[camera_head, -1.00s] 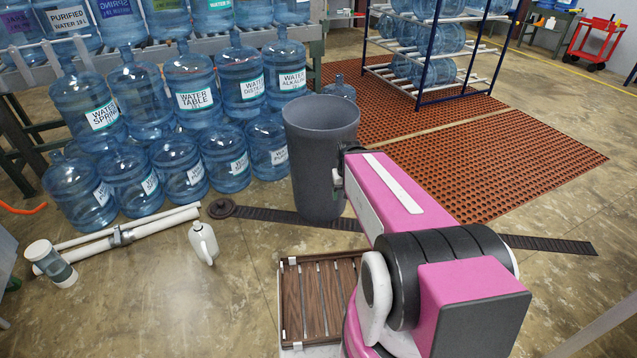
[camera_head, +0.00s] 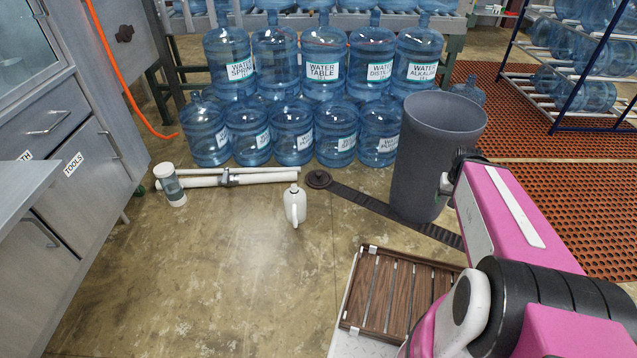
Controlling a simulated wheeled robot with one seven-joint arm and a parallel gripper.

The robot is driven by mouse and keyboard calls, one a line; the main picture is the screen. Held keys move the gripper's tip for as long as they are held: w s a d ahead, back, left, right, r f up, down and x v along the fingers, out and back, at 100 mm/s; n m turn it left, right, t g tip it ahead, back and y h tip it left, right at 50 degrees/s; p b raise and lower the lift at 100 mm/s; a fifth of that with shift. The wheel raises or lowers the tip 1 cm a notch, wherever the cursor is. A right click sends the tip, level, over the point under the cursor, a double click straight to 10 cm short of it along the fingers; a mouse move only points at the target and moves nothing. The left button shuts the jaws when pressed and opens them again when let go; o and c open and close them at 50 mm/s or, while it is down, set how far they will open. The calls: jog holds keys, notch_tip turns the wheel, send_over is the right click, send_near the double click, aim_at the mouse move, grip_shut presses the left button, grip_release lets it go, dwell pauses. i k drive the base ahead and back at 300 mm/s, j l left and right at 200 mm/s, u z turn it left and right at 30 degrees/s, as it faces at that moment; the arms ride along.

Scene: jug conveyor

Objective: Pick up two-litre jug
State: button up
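A small white jug with a side handle (camera_head: 295,205) stands upright on the floor near the middle of the view. It is the only small white jug in sight, though I cannot read its volume. My gripper (camera_head: 447,184) is to the right of the jug and well apart from it. Its end shows only in part, right against the side of a tall dark grey bin (camera_head: 428,160). I cannot tell whether the fingers grip the bin, and the fingertips are hidden.
Large blue water bottles (camera_head: 292,133) stand in stacked rows behind. Grey cabinets (camera_head: 70,210) line the left side. The floor in front of the jug is clear.

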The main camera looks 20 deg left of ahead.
aim_at(295, 198)
jog(key=u, duration=1.4)
